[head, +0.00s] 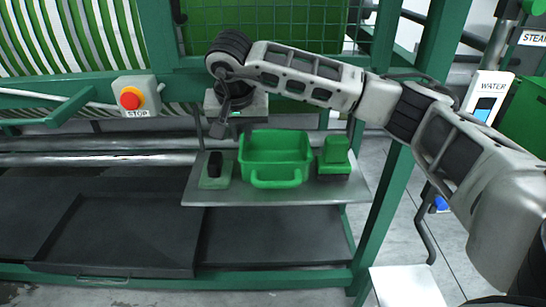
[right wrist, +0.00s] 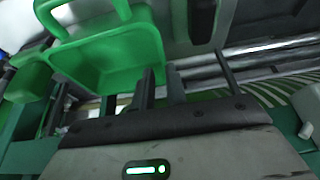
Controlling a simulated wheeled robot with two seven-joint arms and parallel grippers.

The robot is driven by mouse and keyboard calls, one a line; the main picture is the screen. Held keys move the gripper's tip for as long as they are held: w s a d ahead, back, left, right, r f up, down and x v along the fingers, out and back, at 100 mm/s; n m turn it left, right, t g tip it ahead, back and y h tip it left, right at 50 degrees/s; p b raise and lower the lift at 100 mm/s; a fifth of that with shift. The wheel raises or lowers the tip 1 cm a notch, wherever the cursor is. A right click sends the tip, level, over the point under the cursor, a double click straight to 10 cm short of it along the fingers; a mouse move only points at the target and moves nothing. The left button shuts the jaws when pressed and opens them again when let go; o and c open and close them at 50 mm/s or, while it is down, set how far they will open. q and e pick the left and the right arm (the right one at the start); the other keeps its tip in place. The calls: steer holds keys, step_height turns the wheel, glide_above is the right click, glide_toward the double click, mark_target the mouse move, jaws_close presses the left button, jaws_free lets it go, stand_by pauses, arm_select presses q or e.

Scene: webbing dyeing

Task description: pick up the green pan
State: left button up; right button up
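The green pan (head: 275,145) is an open rectangular tub with a looped handle at its front. It sits on a grey shelf (head: 275,197), and in the right wrist view it shows tilted at the upper left (right wrist: 115,60). My right gripper (head: 217,130) points down just left of and behind the pan's left rim. In the right wrist view its two dark fingers (right wrist: 161,85) stand a narrow gap apart, with nothing seen held between them. Contact with the pan cannot be told. My left gripper is not in view.
A dark item on a green base (head: 212,172) stands left of the pan; a green block with a dark bottom (head: 335,157) stands close at its right. A STOP button box (head: 135,97), rollers and a green frame post (head: 395,190) are near. A dark tray (head: 115,235) lies lower left.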

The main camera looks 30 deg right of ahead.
mark_target(243, 150)
steer(key=p+x, duration=0.1)
steer(key=x, duration=0.6)
steer(key=shift+w+a+f, duration=0.1)
steer(key=shift+f, duration=0.25)
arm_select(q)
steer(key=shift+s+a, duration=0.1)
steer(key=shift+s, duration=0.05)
arm_select(e)
jaws_close()
steer(key=shift+r, duration=0.2)
